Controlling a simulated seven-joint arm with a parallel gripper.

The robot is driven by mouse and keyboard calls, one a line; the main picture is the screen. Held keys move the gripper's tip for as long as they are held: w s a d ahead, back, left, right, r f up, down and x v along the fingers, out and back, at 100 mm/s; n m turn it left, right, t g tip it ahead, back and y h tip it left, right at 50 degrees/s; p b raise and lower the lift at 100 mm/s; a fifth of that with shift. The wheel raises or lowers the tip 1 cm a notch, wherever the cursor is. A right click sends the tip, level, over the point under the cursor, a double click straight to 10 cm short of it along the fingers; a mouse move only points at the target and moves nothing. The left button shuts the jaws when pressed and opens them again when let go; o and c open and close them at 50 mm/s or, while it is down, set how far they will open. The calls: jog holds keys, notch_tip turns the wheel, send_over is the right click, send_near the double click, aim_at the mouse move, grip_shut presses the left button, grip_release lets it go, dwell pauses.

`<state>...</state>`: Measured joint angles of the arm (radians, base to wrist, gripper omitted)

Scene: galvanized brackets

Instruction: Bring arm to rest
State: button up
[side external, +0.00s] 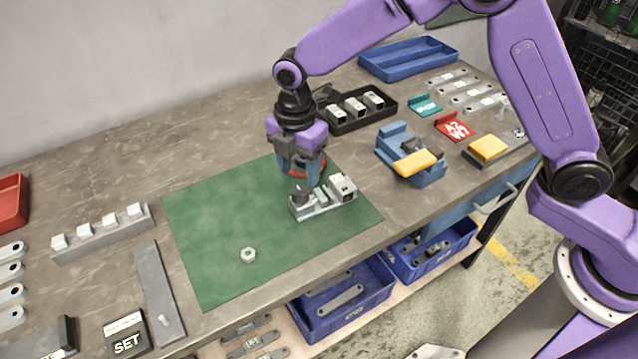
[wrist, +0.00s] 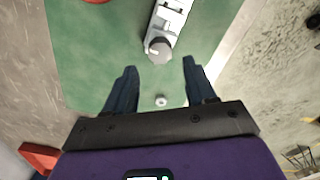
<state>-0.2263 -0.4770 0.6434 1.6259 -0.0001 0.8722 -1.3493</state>
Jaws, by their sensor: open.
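My gripper (side external: 301,180) points down over the green mat (side external: 210,230), just behind and left of a grey metal fixture (side external: 322,203) with a dark round knob. In the wrist view, my gripper (wrist: 159,66) has its two blue fingers wide apart with nothing held between them. The fixture (wrist: 168,22) lies beyond the fingertips there, with its round knob end nearest. A hex nut (side external: 248,255) lies alone on the mat; it also shows in the wrist view (wrist: 161,101). I cannot tell the exact height of the fingertips above the mat.
A red round thing (side external: 308,168) is partly hidden behind my fingers. A black tray (side external: 348,116) of metal blocks and a blue vise-like fixture (side external: 411,160) stand nearby. A grey rail (side external: 102,236) with white-topped blocks is at left. The mat's left part is mostly clear.

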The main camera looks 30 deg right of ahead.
jog(key=shift+s+d+r, duration=0.2)
jog(key=shift+s+r, duration=0.05)
jog(key=s+d+r+m, duration=0.4)
jog(key=s+d+m, duration=0.1)
jog(key=s+d, duration=0.7)
jog(key=s+d+r+m, duration=0.4)
jog(key=s+d+m, duration=0.2)
jog(key=s+d, duration=0.6)
jog(key=s, duration=0.4)
jog(key=shift+d, duration=0.2)
